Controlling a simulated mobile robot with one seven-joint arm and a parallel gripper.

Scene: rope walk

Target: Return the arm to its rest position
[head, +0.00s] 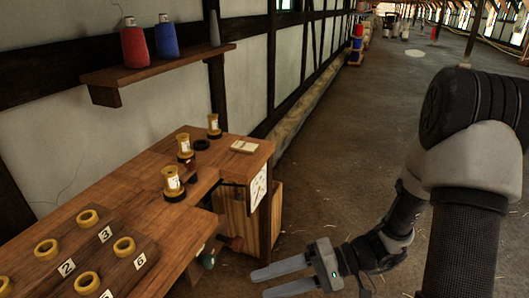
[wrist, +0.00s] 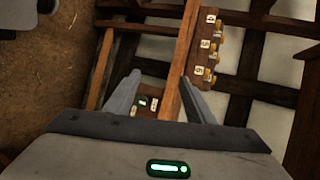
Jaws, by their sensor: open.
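My arm comes in from the right side of the head view and bends down to my gripper (head: 258,284) at the bottom middle. The gripper's two grey fingers are apart, with nothing between them. They point left, in front of the wooden bench (head: 215,152) and apart from it in the picture. In the wrist view my gripper (wrist: 160,77) also shows spread fingers, with wooden beams and a small board with labels beyond them.
Spools (head: 173,183) and yellow rings (head: 124,247) with number cards stand on the bench. A wooden crate (head: 272,215) stands at its right end. A wall shelf (head: 160,68) holds red and blue thread cones. The floor (head: 385,120) to the right is largely clear.

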